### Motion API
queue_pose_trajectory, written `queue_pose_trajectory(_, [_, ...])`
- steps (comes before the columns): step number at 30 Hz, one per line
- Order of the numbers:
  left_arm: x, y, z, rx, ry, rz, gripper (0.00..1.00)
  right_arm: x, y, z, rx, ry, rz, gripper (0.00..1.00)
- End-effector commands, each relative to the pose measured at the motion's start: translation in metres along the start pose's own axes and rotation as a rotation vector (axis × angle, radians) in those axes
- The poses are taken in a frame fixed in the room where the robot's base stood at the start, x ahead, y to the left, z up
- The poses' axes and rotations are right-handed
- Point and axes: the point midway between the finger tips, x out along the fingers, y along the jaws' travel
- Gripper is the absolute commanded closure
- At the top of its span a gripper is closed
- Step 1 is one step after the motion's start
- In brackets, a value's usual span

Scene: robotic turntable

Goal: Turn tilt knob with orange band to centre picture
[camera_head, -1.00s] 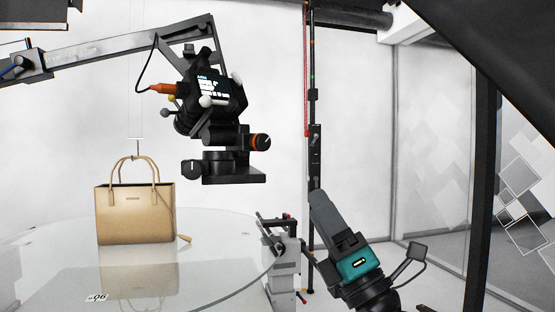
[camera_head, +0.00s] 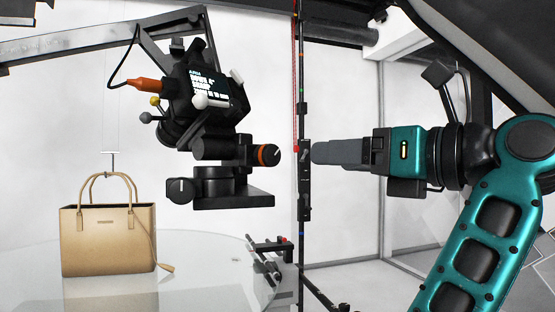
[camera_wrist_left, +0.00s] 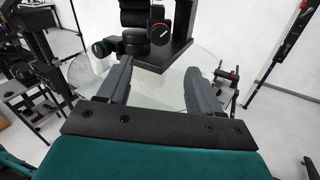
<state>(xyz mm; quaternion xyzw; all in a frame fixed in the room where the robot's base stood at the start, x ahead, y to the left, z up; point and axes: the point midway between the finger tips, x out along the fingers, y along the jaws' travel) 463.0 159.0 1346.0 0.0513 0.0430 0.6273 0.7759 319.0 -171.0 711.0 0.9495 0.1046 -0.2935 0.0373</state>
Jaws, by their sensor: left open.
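The tilt knob with the orange band (camera_head: 268,155) sticks out on the right side of the camera head, with a white line on its dark end face. In the left wrist view the knob (camera_wrist_left: 163,32) is at the top, beyond the fingers. My left gripper (camera_head: 316,152) is level, just right of the knob, with a small gap between them. Its fingers overlap in the head view; in the left wrist view the gripper (camera_wrist_left: 160,75) is open and empty. The camera (camera_head: 207,92) has a lit screen whose text is too small to read. My right gripper is not in view.
A tan handbag (camera_head: 108,240) stands on the glass turntable (camera_head: 205,270) at the lower left. A dark vertical pole (camera_head: 304,190) stands behind the gap.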

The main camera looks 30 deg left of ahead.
Motion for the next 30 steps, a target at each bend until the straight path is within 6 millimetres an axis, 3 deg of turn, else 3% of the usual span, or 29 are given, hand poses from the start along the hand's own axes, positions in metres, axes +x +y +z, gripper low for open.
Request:
queue_pose_trajectory(18, [0.11, 0.001, 0.0, 0.002, -0.002, 0.006, 0.35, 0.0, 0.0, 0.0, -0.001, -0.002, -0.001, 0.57])
queue_pose_trajectory(24, [0.124, 0.001, 0.0, 0.001, -0.002, 0.003, 0.35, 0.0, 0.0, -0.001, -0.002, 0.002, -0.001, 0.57])
queue_pose_trajectory(30, [0.126, 0.0, -0.001, 0.002, -0.002, 0.002, 0.35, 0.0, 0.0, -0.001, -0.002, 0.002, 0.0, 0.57])
